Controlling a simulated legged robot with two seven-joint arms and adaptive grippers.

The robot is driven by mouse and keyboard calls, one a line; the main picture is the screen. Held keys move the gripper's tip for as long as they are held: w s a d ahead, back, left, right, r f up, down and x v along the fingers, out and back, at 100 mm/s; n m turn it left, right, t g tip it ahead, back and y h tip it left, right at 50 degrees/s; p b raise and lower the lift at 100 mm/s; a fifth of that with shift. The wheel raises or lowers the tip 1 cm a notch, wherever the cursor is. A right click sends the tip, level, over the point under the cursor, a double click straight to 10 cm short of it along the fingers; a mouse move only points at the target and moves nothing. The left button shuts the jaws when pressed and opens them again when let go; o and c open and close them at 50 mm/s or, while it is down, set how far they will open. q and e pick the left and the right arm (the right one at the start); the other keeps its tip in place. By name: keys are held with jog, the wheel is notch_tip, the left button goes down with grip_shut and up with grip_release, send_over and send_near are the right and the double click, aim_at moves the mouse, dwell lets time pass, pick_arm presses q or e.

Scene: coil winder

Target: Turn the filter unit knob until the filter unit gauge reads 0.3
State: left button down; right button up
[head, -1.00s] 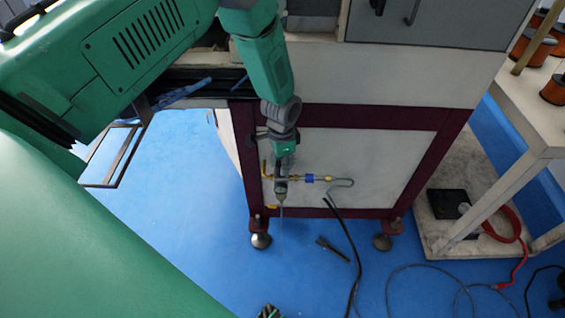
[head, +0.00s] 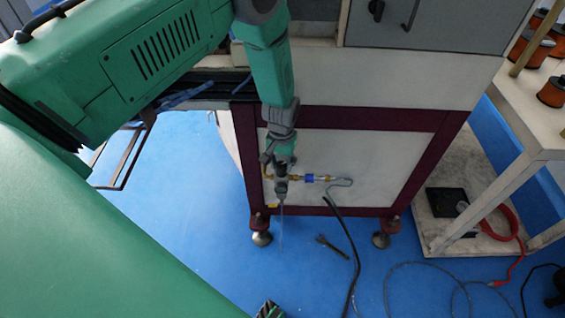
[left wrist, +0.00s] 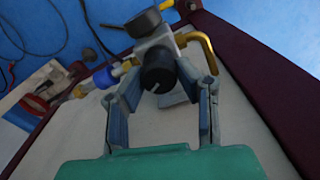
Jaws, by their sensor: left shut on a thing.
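The filter unit (head: 281,188) is a small grey body on the pale lower panel of the machine, with a brass elbow pipe on one side and a blue fitting on the other. In the left wrist view its black knob (left wrist: 158,76) sits between the two fingers of my left gripper (left wrist: 160,88), which is shut on it. The round dark gauge (left wrist: 143,22) shows beyond the knob, its face turned away, so I cannot read it. In the head view my left gripper (head: 281,168) covers the knob.
A maroon frame (head: 365,118) surrounds the panel. A black hose (head: 342,235) runs down to the blue floor beside a dark tool (head: 331,246). A white shelf rack (head: 500,200) with a red cable stands to the right. The floor at left is largely clear.

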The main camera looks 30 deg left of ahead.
aim_at(282, 164)
pick_arm(q)
jog(key=n, duration=0.4)
jog(key=s+n, duration=0.1)
jog(key=shift+d+f+n, duration=0.1)
jog(key=shift+f+n, duration=0.15)
jog(key=shift+n, duration=0.15)
dwell(0.4)
jog(key=c, duration=1.2)
grip_release()
jog(key=shift+w+r, duration=0.1)
jog(key=shift+w, duration=0.15)
jog(key=shift+w+r, duration=0.15)
jog(key=shift+r, duration=0.4)
notch_tip(282, 164, up, 11)
jog(key=shift+f, duration=0.15)
